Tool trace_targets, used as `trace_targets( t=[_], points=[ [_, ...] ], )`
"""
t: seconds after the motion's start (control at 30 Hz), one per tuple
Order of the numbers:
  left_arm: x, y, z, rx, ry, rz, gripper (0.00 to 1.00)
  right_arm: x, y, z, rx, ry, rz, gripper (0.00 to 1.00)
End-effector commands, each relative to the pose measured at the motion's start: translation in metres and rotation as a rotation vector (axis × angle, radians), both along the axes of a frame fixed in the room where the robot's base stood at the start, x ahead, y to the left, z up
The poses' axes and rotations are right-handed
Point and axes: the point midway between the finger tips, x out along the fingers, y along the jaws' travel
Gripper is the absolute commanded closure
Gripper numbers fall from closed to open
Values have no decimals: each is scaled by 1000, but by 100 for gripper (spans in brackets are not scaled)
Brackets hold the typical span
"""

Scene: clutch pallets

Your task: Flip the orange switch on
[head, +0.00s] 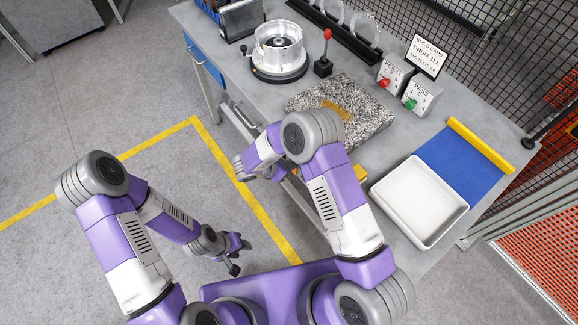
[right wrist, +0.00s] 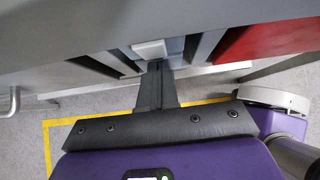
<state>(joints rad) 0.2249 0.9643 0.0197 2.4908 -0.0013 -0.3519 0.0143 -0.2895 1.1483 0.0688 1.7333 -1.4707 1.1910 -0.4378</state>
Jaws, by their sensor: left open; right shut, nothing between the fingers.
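My right gripper (right wrist: 157,72) is shut and empty in the right wrist view. Its fingertips are at or very near a small pale block (right wrist: 150,49) on a blue-grey panel; I cannot tell whether they touch. No orange shows on this block, so I cannot tell whether it is the switch. In the head view a small orange piece (head: 297,171) shows at the table's front edge, mostly hidden by my right arm. I cannot make out the switch's position. My left gripper (head: 240,257) is open and empty, low over the floor, away from the table.
The grey table (head: 222,55) holds a granite slab (head: 365,100), a clear drum (head: 278,50), a red-knobbed lever (head: 324,64), a white tray (head: 420,200) and a blue mat (head: 460,160). A red panel (right wrist: 270,42) lies right of my right fingers.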

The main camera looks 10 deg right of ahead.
Motion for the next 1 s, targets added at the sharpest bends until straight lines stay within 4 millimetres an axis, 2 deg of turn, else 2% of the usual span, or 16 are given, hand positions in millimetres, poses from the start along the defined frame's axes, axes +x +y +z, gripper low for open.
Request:
trace_targets(
  t=[0.43,0.67,0.8,1.0],
  points=[
    [0,0,0,0,0,0,57,-1,3,2,0,0,0,100],
    [0,0,-5,0,0,0,57,-13,33,7,0,-1,-8,100],
    [0,0,2,0,0,0,57,-20,50,39,2,-4,-10,100],
    [0,0,7,0,0,0,57,-30,71,71,2,-2,-11,100]
  ],
)
